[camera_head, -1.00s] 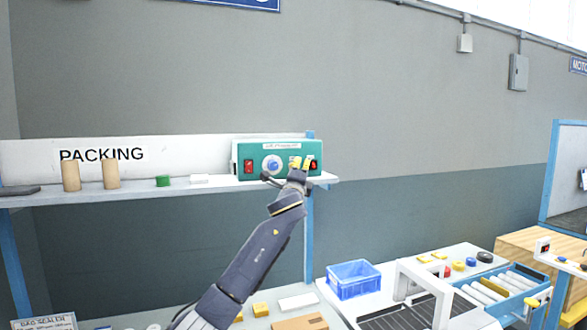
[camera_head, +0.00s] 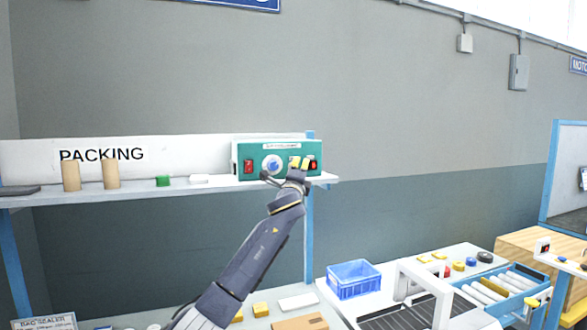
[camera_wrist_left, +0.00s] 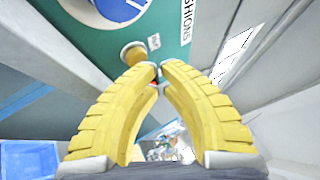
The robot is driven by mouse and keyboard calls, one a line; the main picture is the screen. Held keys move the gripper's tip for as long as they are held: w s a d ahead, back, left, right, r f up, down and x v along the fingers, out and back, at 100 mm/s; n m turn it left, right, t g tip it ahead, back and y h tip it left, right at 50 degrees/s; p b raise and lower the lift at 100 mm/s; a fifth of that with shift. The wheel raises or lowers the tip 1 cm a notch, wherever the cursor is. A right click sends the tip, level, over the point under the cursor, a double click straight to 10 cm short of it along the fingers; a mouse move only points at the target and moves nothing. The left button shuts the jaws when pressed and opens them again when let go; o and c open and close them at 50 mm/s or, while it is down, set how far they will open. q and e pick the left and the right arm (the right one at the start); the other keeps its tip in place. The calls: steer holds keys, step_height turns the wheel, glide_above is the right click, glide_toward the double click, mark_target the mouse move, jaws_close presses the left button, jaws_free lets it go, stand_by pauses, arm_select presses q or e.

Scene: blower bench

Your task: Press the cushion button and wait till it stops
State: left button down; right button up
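The green-fronted blower box (camera_head: 257,148) sits on the right end of the shelf. Its face has a red rocker switch (camera_head: 248,166), a blue-centred round dial (camera_head: 272,165) and a red part (camera_head: 314,165) at the right. My left gripper (camera_head: 300,163) is up against the right half of this face. In the left wrist view, its yellow fingers (camera_wrist_left: 159,70) come together at the tips, with nothing seen held. A tan round knob (camera_wrist_left: 133,51) with a small white label is just beside the tips. Contact with a button cannot be told. My right gripper is not in view.
The shelf (camera_head: 225,184) also carries two tan cylinders (camera_head: 91,175), a green piece (camera_head: 163,181) and a white block (camera_head: 199,179). Below are a blue bin (camera_head: 354,280) and a white-framed conveyor (camera_head: 410,318). The grey wall is close behind.

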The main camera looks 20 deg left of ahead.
arm_select(q)
steer(key=shift+w+a, duration=0.25)
stand_by(0.4)
steer(key=shift+s+d, duration=0.15)
stand_by(0.4)
steer(key=shift+s+d, duration=0.35)
steer(key=shift+s, duration=0.15)
steer(key=shift+d, duration=0.1)
steer(key=shift+s+d, duration=0.75)
steer(key=shift+s, duration=0.25)
steer(key=shift+s+d, duration=0.7)
steer(key=shift+s, duration=0.3)
steer(key=shift+f, duration=0.15)
